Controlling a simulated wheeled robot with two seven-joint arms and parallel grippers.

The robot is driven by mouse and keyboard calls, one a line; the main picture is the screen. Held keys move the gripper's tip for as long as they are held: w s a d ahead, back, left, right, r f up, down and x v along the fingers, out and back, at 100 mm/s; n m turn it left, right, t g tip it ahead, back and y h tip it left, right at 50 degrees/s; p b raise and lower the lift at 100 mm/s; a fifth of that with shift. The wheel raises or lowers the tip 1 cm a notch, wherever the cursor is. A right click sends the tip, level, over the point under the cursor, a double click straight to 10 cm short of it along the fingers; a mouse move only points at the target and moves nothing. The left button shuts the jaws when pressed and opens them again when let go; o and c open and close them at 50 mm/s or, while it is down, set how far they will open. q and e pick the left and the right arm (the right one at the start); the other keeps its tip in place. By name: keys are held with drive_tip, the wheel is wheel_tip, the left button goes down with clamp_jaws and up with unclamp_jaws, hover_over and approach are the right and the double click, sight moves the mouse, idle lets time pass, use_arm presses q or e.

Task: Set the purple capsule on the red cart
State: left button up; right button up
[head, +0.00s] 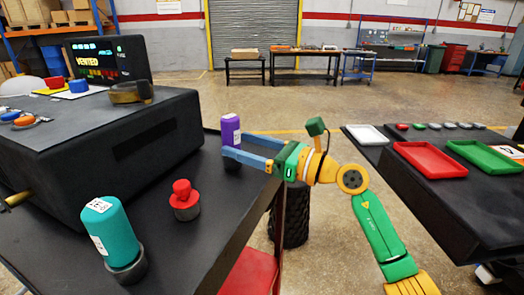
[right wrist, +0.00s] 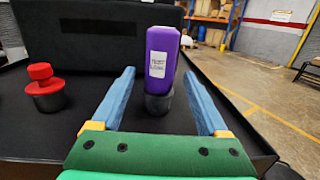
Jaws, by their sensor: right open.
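The purple capsule (head: 230,130), with a white label, stands upright in a dark round holder (head: 232,163) near the right edge of the black table. It also shows in the right wrist view (right wrist: 160,58). My right gripper (head: 232,143) is open, its two blue fingers on either side of the capsule, with gaps visible in the right wrist view. A red surface, seemingly the red cart (head: 250,273), shows low beside the table's right edge; most of it is hidden or out of frame. My left gripper is not in view.
A teal capsule (head: 109,226) and a red-topped piece (head: 184,198) stand in holders on the black table. A large black furnace box (head: 130,150) fills its back left. Another table at right holds red (head: 430,158) and green (head: 490,153) trays. Open floor lies between.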

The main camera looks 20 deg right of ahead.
drive_tip(key=b+v, duration=0.3)
drive_tip(key=v, duration=0.8)
drive_tip(key=shift+b, duration=0.3)
